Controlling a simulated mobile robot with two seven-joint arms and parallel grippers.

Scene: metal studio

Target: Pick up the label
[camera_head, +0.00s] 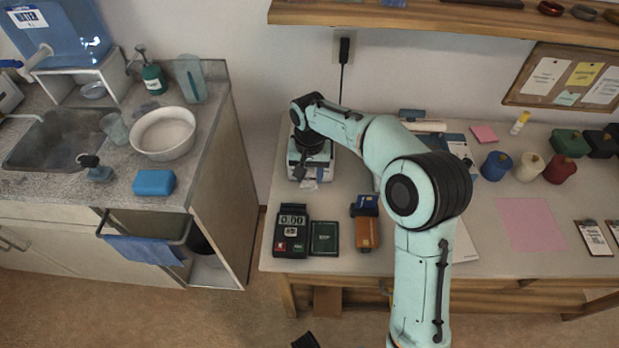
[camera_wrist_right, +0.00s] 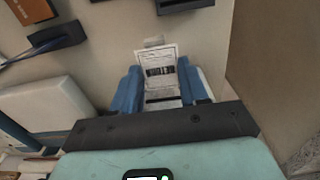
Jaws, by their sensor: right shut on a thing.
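The label is a small white printed slip (camera_wrist_right: 160,72) with dark bars, seen in the right wrist view between two blue fingers. My right gripper (camera_wrist_right: 159,88) is shut on it, and the slip sticks out past the fingertips. In the head view my right gripper (camera_head: 311,172) points down over a white, boxy device (camera_head: 293,158) at the left end of the table. A pale bit of the label (camera_head: 309,184) shows below the fingers. I cannot tell whether the label still touches the device. My left gripper is not in view.
A scale (camera_head: 291,232), a dark green box (camera_head: 324,238) and an orange-brown device (camera_head: 366,230) stand near the table's front edge. Coloured spools (camera_head: 528,167) and a pink sheet (camera_head: 531,224) lie to the right. A sink counter (camera_head: 110,180) stands left, across a gap.

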